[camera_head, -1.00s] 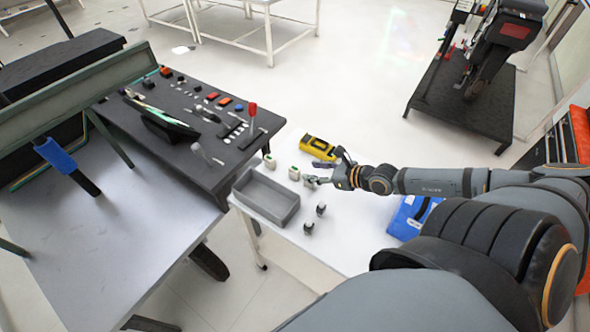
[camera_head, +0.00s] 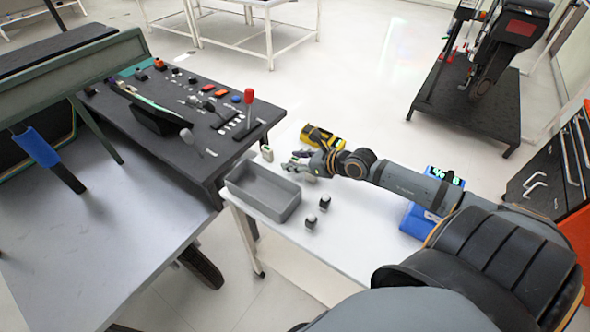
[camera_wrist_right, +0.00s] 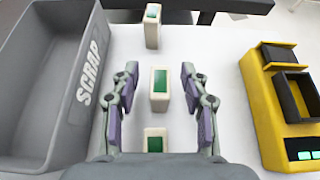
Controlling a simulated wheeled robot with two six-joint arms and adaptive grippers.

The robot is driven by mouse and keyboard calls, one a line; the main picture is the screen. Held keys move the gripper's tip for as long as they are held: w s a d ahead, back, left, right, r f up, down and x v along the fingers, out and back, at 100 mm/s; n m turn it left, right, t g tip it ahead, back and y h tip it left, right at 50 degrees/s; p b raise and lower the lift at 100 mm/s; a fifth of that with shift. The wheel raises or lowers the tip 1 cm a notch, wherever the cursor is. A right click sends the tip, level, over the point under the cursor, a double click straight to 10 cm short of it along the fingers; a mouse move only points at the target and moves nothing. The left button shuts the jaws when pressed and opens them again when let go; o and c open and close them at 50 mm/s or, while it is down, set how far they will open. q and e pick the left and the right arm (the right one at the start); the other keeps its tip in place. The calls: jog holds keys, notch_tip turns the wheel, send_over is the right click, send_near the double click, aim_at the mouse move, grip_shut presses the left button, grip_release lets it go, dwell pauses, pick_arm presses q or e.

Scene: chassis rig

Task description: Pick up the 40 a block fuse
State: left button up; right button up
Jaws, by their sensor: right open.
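Three cream block fuses with green labels stand in a row in the right wrist view: a far one (camera_wrist_right: 152,26), a middle one (camera_wrist_right: 159,88) and a near one (camera_wrist_right: 154,141). Their ratings are too small to read, so I cannot tell which is the 40 A one. The far fuse also shows in the head view (camera_head: 267,153). My right gripper (camera_wrist_right: 159,72) is open, with its fingers on either side of the middle fuse in the picture; contact is not visible. In the head view my right gripper (camera_head: 294,163) partly covers the other fuses. My left gripper is out of view.
A grey bin (camera_wrist_right: 35,75) marked SCRAP stands left of the fuses. A yellow device (camera_wrist_right: 268,120) stands to their right. A dark control panel (camera_head: 205,150) lies beyond the bin.

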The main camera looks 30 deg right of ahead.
jog(key=shift+r, duration=0.1)
jog(key=shift+c, duration=0.6)
grip_shut()
